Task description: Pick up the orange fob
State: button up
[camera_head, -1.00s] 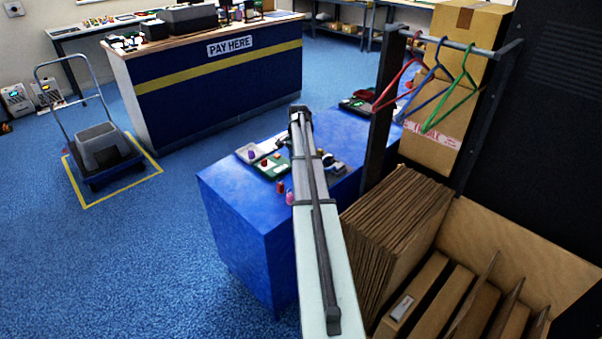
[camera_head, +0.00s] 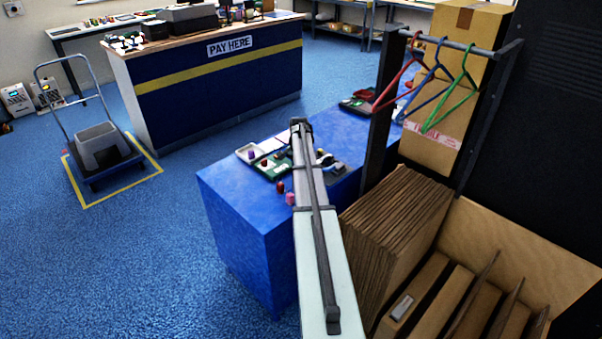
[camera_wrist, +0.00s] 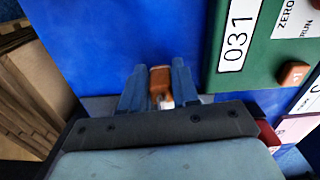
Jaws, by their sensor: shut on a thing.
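My gripper (camera_wrist: 159,88) is shut on an orange-brown fob (camera_wrist: 160,80), which sits between the two blue-grey fingers over the blue tabletop in the wrist view. Its lower end is partly hidden by the gripper body.
A hanger rack (camera_head: 377,130) and cardboard sheets (camera_head: 395,225) crowd the right side.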

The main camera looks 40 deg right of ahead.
grip_shut()
